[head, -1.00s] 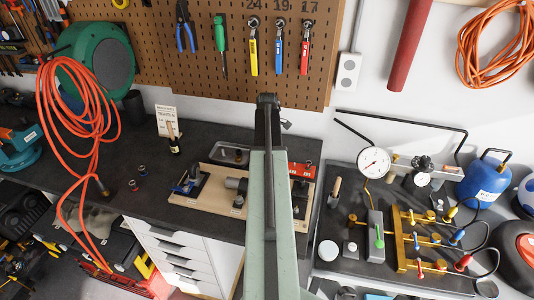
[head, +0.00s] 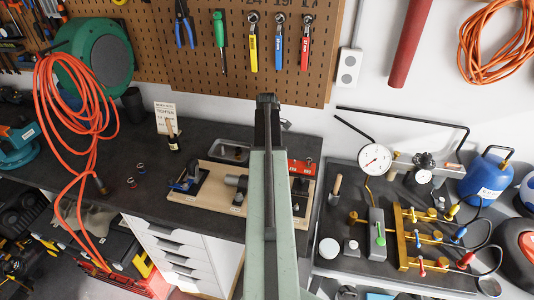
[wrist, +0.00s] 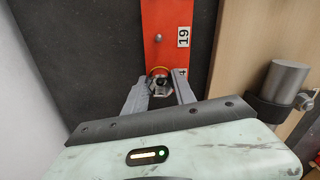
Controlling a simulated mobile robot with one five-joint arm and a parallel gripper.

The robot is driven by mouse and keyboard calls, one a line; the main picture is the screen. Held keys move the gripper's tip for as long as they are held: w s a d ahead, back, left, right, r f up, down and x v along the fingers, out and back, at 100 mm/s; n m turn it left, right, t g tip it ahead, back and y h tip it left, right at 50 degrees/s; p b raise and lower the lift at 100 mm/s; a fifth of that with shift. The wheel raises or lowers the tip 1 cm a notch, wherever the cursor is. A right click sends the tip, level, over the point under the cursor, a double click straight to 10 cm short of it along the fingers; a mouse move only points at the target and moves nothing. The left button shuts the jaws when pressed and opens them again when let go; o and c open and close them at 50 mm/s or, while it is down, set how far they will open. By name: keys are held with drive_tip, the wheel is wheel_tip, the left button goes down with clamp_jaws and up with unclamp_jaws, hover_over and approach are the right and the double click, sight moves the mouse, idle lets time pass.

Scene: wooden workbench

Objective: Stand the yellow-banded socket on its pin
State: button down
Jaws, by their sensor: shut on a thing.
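In the wrist view my gripper (wrist: 160,92) is shut on a metal socket with a yellow band (wrist: 159,72). The socket is over the lower part of a red rail (wrist: 160,15). A grey pin (wrist: 158,38) stands bare beside the label 19. Beside the socket is a label partly hidden, showing a 4. The pin at that label is not visible, and I cannot tell whether the socket is around it. In the head view the red rail (head: 300,168) shows right of my arm, which hides the gripper and socket.
Two small sockets (head: 131,183) (head: 141,167) stand on the dark bench (head: 120,155) at left. A wooden board (head: 205,203) carries a grey cylinder, which also shows right of the gripper in the wrist view (wrist: 284,82). A metal tray (head: 230,152) lies behind the board.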

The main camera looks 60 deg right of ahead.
drive_tip(key=c, duration=0.9)
unclamp_jaws()
drive_tip(key=shift+c, duration=0.2)
wheel_tip(320, 180, up, 8)
drive_tip(key=p, duration=0.8)
drive_tip(key=shift+f, duration=0.1)
